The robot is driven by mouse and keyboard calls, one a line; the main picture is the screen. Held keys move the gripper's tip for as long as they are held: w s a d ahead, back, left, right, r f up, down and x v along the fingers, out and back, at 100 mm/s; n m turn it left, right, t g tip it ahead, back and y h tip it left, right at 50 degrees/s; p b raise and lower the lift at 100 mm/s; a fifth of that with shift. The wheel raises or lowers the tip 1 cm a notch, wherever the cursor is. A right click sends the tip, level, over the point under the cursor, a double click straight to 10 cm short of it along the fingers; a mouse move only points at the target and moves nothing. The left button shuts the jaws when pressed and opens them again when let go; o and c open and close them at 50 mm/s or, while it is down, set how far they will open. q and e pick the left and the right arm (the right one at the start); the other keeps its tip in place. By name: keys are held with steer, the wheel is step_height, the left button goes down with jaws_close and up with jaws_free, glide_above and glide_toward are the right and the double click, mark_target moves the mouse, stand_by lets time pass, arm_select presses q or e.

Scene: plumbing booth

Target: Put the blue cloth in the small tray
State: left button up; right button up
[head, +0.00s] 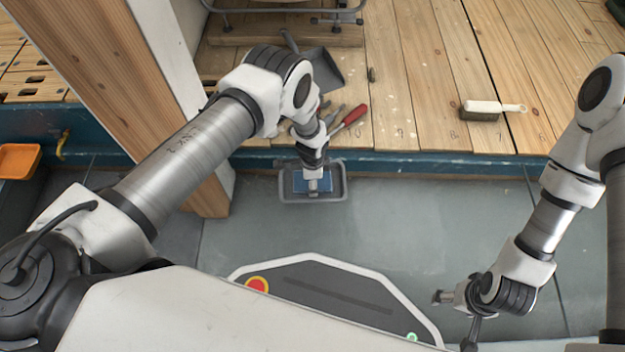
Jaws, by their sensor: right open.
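The small grey tray (313,199) sits on the grey floor, just in front of the blue edge of the wooden deck. A flat blue patch, which looks like the blue cloth (298,184), shows inside the tray's rim. My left gripper (313,187) points down over the tray, at the blue cloth. The gripper hides the middle of the cloth, and I cannot tell whether its fingers are closed on it or whether the cloth lies on the tray bottom. My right gripper (455,321) is open and empty, low at the right, well away from the tray.
On the wooden deck (430,80) are a grey dustpan (322,68), a red-handled tool (350,118) and a brush with a white handle (484,107). A wooden post (125,85) stands left of the tray. An orange bin (18,160) is at far left. Floor right of the tray is clear.

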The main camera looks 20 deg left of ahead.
arm_select(q)
steer(key=o, duration=1.3)
step_height(320, 180, up, 12)
steer(key=p, duration=0.7)
steer(key=s+a+r+n, duration=0.1)
steer(key=s+a+n, duration=0.6)
steer(key=s, duration=0.6)
steer(key=s+a+r+n, duration=0.1)
steer(key=s+r+n, duration=0.1)
steer(key=s, duration=0.2)
steer(key=s+a+r+n, duration=0.1)
steer(key=s+r+n, duration=0.2)
steer(key=s, duration=0.2)
steer(key=s+r+n, duration=0.2)
steer(key=s+r, duration=0.1)
steer(key=s, duration=0.2)
steer(key=shift+a+r+n, duration=0.25)
steer(key=shift+a+n, duration=0.05)
steer(key=shift+a, duration=0.1)
step_height(320, 180, up, 40)
steer(key=p, duration=4.1)
steer(key=shift+r, duration=0.25)
